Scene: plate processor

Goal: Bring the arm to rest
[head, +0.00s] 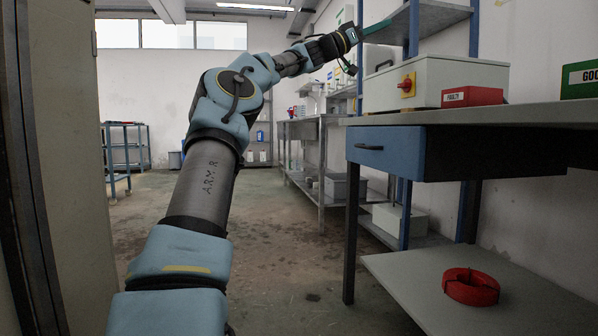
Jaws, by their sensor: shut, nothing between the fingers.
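My arm reaches up from the bottom of the head view and bends at a blue elbow near the upper middle. From there it stretches out to the right, well above the floor. My gripper (378,28) is at its far end, small in the picture, in front of the upper shelf and above the grey control box. It is shut and holds nothing. Its fingertips are hard to make out against the shelf behind, and I cannot tell how far they are from the shelf.
A workbench (480,117) with a blue drawer (386,151) stands at right. On it are a grey control box (430,80), a red box (472,96) and a green box (582,78). A red ring (471,287) lies on the lower shelf (400,280). A cabinet (60,150) is close at left. Floor (285,240) between is clear.

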